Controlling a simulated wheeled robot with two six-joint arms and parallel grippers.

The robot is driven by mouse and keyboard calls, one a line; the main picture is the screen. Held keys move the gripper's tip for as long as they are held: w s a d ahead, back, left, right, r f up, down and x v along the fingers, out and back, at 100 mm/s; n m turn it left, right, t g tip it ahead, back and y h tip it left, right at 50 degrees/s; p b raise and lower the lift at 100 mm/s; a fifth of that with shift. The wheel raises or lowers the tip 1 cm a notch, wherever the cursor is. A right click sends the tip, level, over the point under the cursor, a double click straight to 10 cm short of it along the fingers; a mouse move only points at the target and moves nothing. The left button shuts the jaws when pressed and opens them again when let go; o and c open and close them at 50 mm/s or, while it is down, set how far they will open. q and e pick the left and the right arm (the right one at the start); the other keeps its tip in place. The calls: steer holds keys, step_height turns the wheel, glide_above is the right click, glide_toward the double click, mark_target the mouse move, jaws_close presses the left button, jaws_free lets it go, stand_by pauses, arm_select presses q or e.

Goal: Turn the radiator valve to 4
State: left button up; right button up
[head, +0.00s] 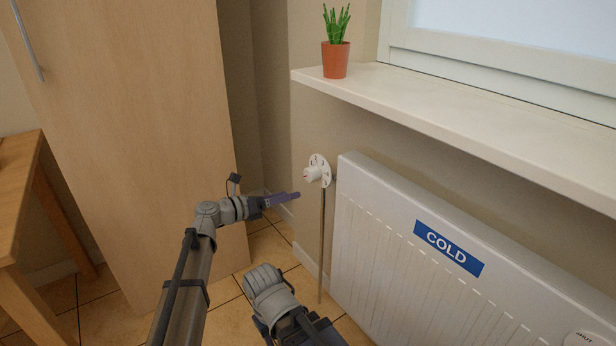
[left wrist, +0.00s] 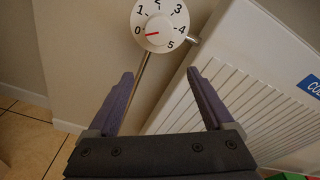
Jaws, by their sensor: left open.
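The radiator valve (head: 318,172) is a white numbered dial with a knob, beside the upper left end of the radiator. In the left wrist view the dial (left wrist: 158,14) shows 0 to 5, and its red pointer (left wrist: 151,34) points at 0. My left gripper (head: 293,196) is just left of and below the valve, apart from it. In the left wrist view its purple fingers (left wrist: 160,73) are spread and empty, with the dial beyond the tips. Part of my right arm shows at the bottom of the head view; I do not make out its gripper.
The white radiator (head: 375,230) has a blue COLD label (head: 448,248). A thin pipe (head: 322,245) runs down below the valve. A sill (head: 400,98) with a potted plant (head: 335,58) overhangs. A wooden cabinet (head: 130,130) stands left. A white SHUT-marked part (head: 585,339) shows lower right.

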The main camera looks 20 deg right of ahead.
mark_target(307, 176)
arm_select(q)
steer(key=shift+w+d+r+n+t+h, duration=0.2)
steer(key=shift+w+d+r+n, duration=0.45)
steer(key=shift+d, duration=0.75)
steer(key=shift+w+d+r+n+t+h, duration=0.1)
steer(key=shift+w+d+r+n+h, duration=0.3)
steer(key=shift+w+d, duration=0.85)
steer(key=shift+w+d+r+n+t+h, duration=0.1)
steer(key=shift+w+d+r+n, duration=0.35)
steer(key=shift+d, duration=1.15)
steer(key=shift+w+f, duration=0.1)
steer(key=shift+f, duration=0.05)
steer(key=shift+c, duration=0.4)
jaws_close()
